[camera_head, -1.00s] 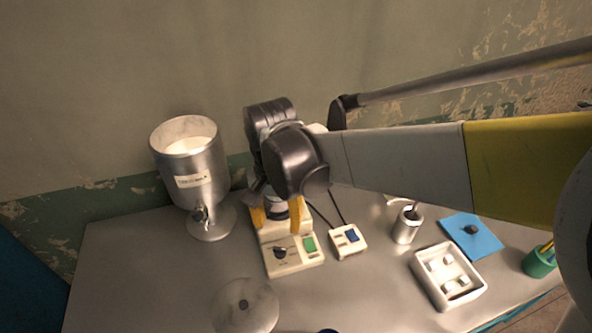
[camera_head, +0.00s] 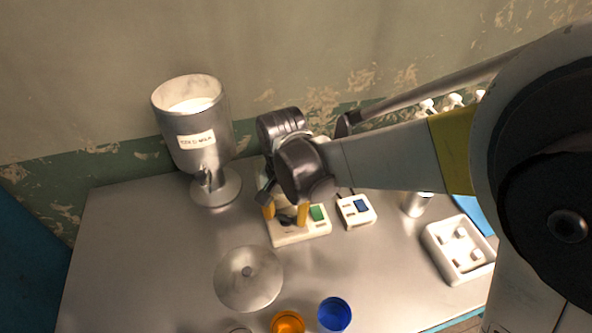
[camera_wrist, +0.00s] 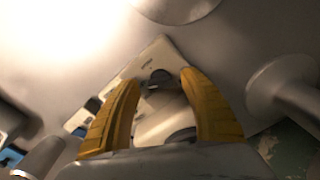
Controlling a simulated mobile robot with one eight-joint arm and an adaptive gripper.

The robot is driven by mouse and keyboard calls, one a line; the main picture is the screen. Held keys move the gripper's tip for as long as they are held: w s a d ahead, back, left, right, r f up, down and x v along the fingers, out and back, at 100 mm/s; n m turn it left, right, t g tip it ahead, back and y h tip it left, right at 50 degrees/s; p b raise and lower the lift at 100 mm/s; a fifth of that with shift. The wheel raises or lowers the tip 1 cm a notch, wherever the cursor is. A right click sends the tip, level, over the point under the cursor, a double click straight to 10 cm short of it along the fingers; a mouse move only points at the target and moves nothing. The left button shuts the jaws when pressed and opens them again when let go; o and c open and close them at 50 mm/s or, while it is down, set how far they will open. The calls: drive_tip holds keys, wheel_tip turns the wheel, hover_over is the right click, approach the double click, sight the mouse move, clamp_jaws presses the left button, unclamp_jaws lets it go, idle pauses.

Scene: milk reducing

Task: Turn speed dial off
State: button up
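The speed dial (camera_wrist: 159,78) is a dark round knob on the cream stirrer base (camera_head: 300,234). In the head view the dial (camera_head: 287,219) shows partly between the yellow fingertips of my gripper (camera_head: 286,213). In the wrist view my gripper (camera_wrist: 160,82) has its two yellow fingers spread, with the dial in the gap between them and a little beyond the tips. I cannot see either finger touching the dial. A green switch (camera_head: 317,213) sits on the base right of the dial. My gripper and wrist hide the rear of the base.
A metal milk funnel on a stand (camera_head: 199,135) is at left. A small box with a blue screen (camera_head: 357,209) stands right of the base. A metal disc (camera_head: 248,279), an orange cup (camera_head: 287,322) and a blue cup (camera_head: 334,314) are in front. A white tray (camera_head: 437,238) is at right.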

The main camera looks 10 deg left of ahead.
clamp_jaws()
drive_tip(key=shift+n, duration=0.4)
drive_tip(key=n, duration=0.3)
drive_tip(key=shift+n+p, duration=0.4)
drive_tip(key=n, duration=0.5)
drive_tip(key=shift+p, duration=0.35)
drive_tip(key=n, duration=0.7)
drive_tip(key=shift+n, duration=0.3)
drive_tip(key=n, duration=0.6)
drive_tip(key=shift+n+p, duration=0.3)
drive_tip(key=shift+p, duration=0.1)
